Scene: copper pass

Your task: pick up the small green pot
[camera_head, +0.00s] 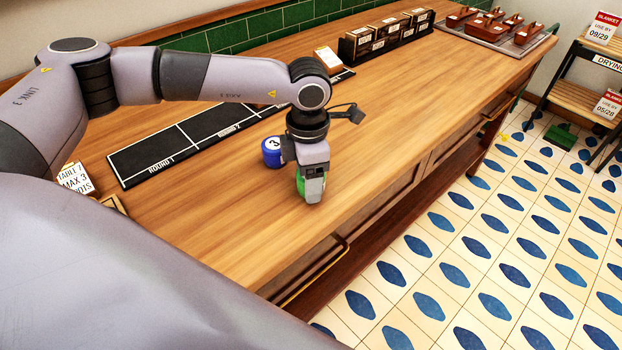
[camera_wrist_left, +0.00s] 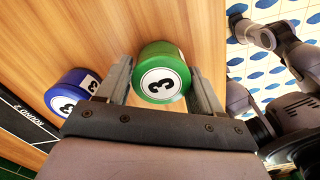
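The small green pot (camera_wrist_left: 163,62) has a white label with a 3 and stands between the two fingers of my left gripper (camera_wrist_left: 162,88) in the left wrist view. A small gap shows beside each finger, so the fingers look open around it. In the head view my left gripper (camera_head: 311,190) points down at the counter, and only a strip of the green pot (camera_head: 300,183) shows behind it. A blue pot (camera_head: 272,152) with a 3 stands just behind and left of the gripper; it also shows in the left wrist view (camera_wrist_left: 66,90). My right gripper is not in view.
A wooden counter (camera_head: 390,130) runs to the back right. A black mat (camera_head: 205,140) marked with rounds lies along its wall side. Dark boxes (camera_head: 372,42) and a tray (camera_head: 528,47) with several brown items stand at the far end. A sign (camera_head: 75,180) stands at the left.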

